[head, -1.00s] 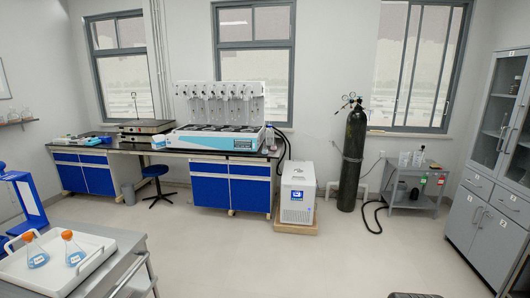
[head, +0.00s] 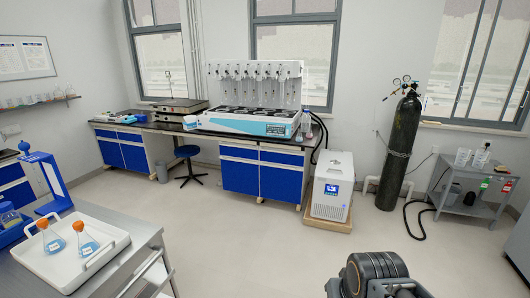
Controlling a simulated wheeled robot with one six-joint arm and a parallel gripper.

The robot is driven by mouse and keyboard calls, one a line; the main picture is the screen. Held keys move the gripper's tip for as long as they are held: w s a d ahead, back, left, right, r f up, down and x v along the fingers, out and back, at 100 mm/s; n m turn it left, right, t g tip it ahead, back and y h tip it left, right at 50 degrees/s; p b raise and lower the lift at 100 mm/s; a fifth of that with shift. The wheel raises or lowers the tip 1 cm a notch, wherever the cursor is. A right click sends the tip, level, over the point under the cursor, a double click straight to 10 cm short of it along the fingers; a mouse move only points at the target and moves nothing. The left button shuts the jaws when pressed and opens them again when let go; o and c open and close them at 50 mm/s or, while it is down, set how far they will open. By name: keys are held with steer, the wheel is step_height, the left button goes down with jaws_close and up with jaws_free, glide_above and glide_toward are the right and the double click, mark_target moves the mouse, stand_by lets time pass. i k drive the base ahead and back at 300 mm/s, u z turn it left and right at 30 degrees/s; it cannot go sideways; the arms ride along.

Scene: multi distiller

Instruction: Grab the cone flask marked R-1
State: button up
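Two cone flasks with orange stoppers and blue liquid stand upright in a white tray at the lower left of the head view. One is the left flask (head: 52,240), the other is the right flask (head: 85,242). Each has a small white label, too small to read, so I cannot tell which is R-1. The white tray (head: 112,236) rests on a grey metal cart. A dark part of my own arm shows at the bottom right, far from the flasks. My gripper's fingers do not show.
The grey metal cart (head: 150,229) stands at the lower left, with a blue stand (head: 52,187) behind the tray. A blue-fronted bench (head: 240,176) with a distiller (head: 245,121) lies along the back wall. A chiller (head: 331,186) and a black gas cylinder (head: 402,150) stand right of it. The middle floor is clear.

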mark_target(299, 138)
steer(key=u, duration=0.7)
steer(key=i, duration=2.85)
steer(key=z, duration=0.5)
steer(key=i, duration=2.35)
steer(key=z, duration=0.8)
steer(key=i, duration=0.25)
steer(key=z, duration=0.35)
